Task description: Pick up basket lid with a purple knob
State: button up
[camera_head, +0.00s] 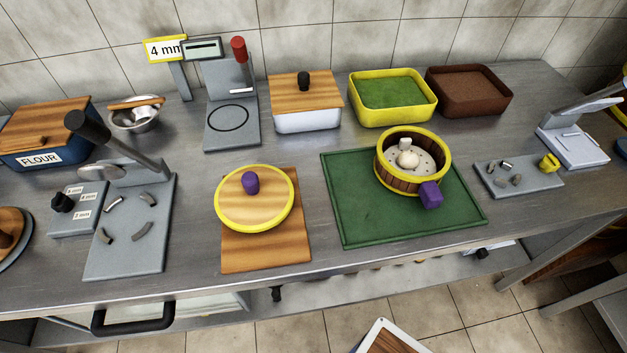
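The basket lid (234,205) is a round wooden disc with a yellow rim and an upright purple knob (250,183) near its middle. It lies flat on a wooden board (265,258) at the middle front of the counter. A round steamer basket (394,178) with a yellow rim and slatted brown sides stands open on a green mat (365,222) to the right of the lid. A purple block (430,195) sits on the basket's front right side. A pale bun (408,159) and a smaller pale piece lie inside. My gripper is not in view.
A grey press with a long dark lever (115,138) stands left of the lid. A scale with a red handle (238,50), a wooden-lidded box (305,112), a yellow tray (432,111) and a brown tray (505,97) line the back. Bare counter separates the board and mat.

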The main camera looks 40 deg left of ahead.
aim_at(253, 198)
jog(key=z, duration=0.1)
jog(key=k, duration=0.65)
jog(key=u, duration=1.15)
jog(key=i, duration=0.5)
